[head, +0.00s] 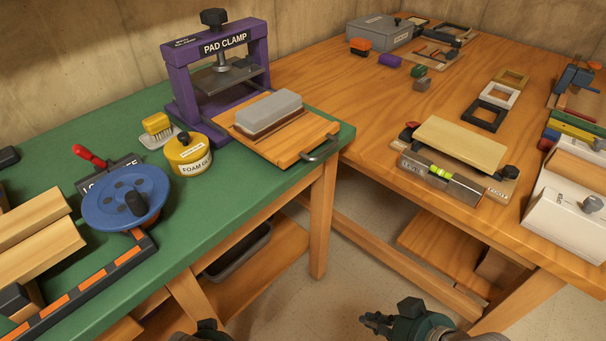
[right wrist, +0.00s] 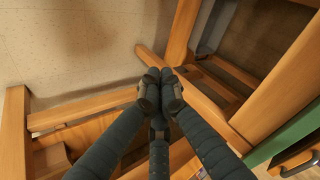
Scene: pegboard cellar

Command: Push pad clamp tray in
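The purple pad clamp (head: 219,60) stands at the back of the green bench. Its wooden tray (head: 285,148) is slid out toward the bench corner, with a grey-topped block (head: 268,111) lying on it. A metal handle (head: 322,151) sits on the tray's front edge; it also shows at the lower right of the right wrist view (right wrist: 298,163). My right gripper (head: 376,322) is low in front of the benches, below and apart from the tray. In the right wrist view its fingers (right wrist: 160,92) meet with nothing between them. My left gripper (head: 205,329) barely shows at the bottom edge.
A yellow foam can (head: 188,154), a yellow brush (head: 157,128) and a blue wheel (head: 124,199) stand left of the tray. A wooden bench (head: 400,110) adjoins on the right, bearing a sanding block and level (head: 440,180). Open floor lies before the benches.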

